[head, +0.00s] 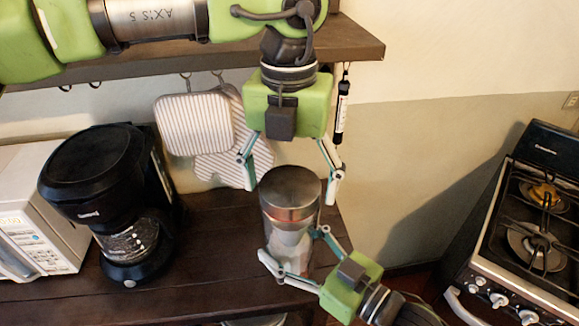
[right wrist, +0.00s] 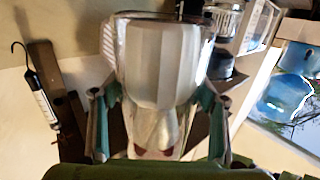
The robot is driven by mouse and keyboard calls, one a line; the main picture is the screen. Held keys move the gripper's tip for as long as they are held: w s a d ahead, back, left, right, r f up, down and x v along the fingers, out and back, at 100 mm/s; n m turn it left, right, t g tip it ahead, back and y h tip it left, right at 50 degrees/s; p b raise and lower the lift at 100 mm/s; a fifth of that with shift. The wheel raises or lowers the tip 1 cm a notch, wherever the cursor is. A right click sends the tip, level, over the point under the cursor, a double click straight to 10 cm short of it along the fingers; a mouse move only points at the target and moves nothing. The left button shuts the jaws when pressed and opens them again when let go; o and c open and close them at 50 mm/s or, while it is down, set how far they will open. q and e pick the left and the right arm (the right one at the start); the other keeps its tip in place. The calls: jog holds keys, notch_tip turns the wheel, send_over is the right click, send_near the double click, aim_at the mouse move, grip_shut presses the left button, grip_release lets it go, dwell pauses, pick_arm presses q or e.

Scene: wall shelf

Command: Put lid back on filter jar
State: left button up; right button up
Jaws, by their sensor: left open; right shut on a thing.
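The filter jar (head: 288,247) is clear glass with pale paper filters inside, and stands near the right end of the dark wooden counter. Its silver lid (head: 290,185) sits at the top of the jar; whether it is fully seated I cannot tell. My left gripper (head: 290,194) is open, pointing down from above, with one finger on each side of the lid and visible gaps. My right gripper (head: 291,246) is shut on the jar's lower body from the front right. In the right wrist view the jar (right wrist: 160,65) fills the space between the fingers (right wrist: 156,125).
A black coffee maker (head: 105,190) and a white microwave (head: 35,215) stand left on the counter (head: 200,270). Striped pot holders (head: 195,125) and a black pen-like tool (head: 342,112) hang under the wall shelf (head: 355,42). A stove (head: 520,240) stands right.

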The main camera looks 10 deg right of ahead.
pick_arm(q)
jog(key=c, duration=1.2)
jog(key=shift+o, duration=0.2)
jog(key=m, duration=0.6)
jog(key=shift+f, duration=0.1)
jog(key=m, duration=0.6)
jog(key=o, duration=1.3)
notch_tip(320, 180, up, 12)
jog(key=shift+w, duration=0.1)
jog(key=shift+a, duration=0.1)
